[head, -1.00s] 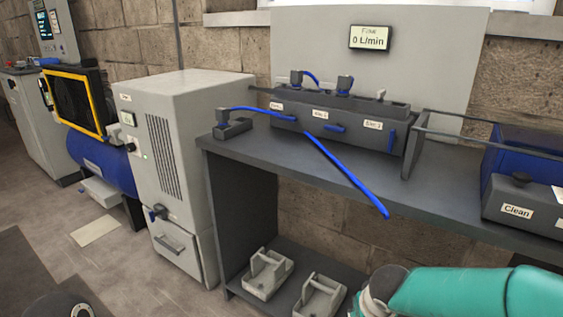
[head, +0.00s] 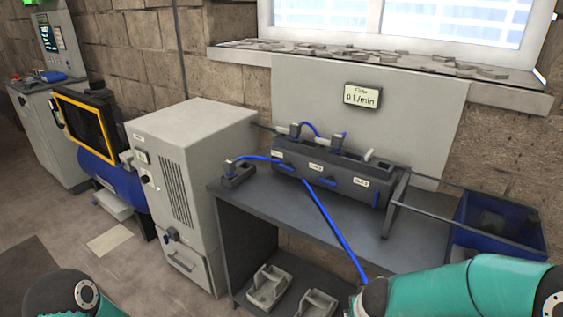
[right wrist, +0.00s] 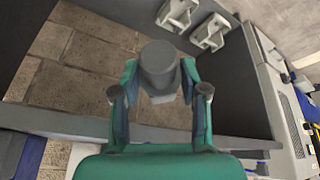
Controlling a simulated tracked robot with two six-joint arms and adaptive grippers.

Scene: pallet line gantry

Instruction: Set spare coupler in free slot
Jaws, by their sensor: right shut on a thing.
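My right gripper (right wrist: 160,82) is shut on a dark grey, round-topped part (right wrist: 157,56) with a paler lower piece, apparently the coupler; its lower end is partly hidden. In the head view my right arm comes in at the lower right, and its gripper is not visible. The grey manifold (head: 345,184) stands on the bench. Two couplers with a blue hose between them, one coupler (head: 338,142), sit on its left and middle ports. The right port (head: 377,157) shows only a pale stub. My left gripper is out of view.
A small grey block (head: 238,174) with a blue hose stands at the bench's left end. Another blue hose (head: 335,232) hangs over the bench (head: 255,192). A blue bin (head: 535,242) lies behind a rail at right. Grey trays (head: 268,288) rest on the lower shelf.

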